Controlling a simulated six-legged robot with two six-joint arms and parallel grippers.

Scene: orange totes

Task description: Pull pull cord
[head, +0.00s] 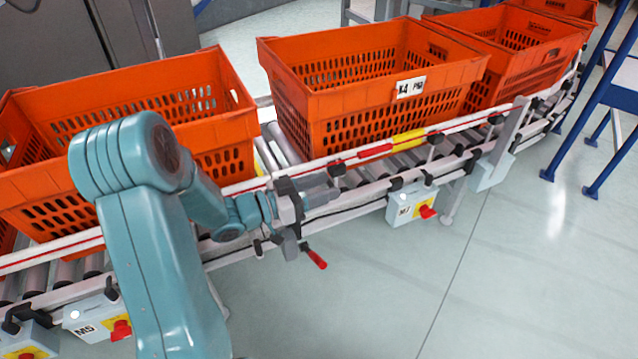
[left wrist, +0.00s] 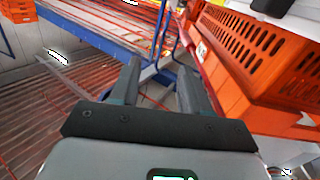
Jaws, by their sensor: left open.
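The pull cord (head: 375,151) is a thin red line along the near side of the conveyor, with a thicker red piece and a yellow tag (head: 408,138) on it. My left gripper (head: 328,192) is at the conveyor's near rail, below and left of the red piece. Part of the cord is hidden behind my left arm. In the left wrist view the two dark fingers of my left gripper (left wrist: 159,75) are apart with nothing between them. I cannot tell whether the gripper touches the cord. My right gripper is not in view.
Orange totes (head: 365,95) stand in a row on the roller conveyor (head: 285,150). A red-handled lever (head: 316,258) hangs just below my gripper. Switch boxes (head: 412,203) are fixed under the rail. A blue frame (head: 600,100) stands at right. The floor in front is clear.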

